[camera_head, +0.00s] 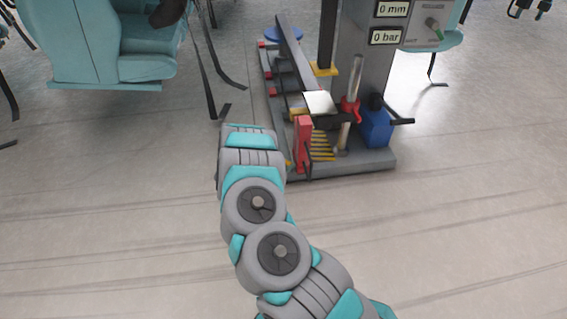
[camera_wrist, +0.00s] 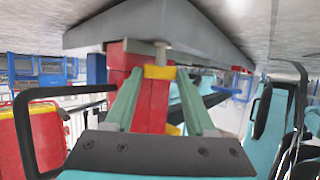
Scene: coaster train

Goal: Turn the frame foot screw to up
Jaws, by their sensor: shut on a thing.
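My gripper (camera_wrist: 160,85) shows in the wrist view with its two green-grey fingers closed around a red piece with a yellow end (camera_wrist: 159,72). A small pale pin (camera_wrist: 162,52) stands just past the fingertips, against the grey base plate (camera_wrist: 205,35). I cannot tell for sure which of these parts is the frame foot screw. In the head view my arm reaches to the left side of the machine's base plate (camera_head: 365,162), and the gripper's fingers are hidden. A red upright block (camera_head: 303,140) stands at the plate's front left.
A teal seat (camera_head: 105,45) is at the upper left. The floor in front is clear.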

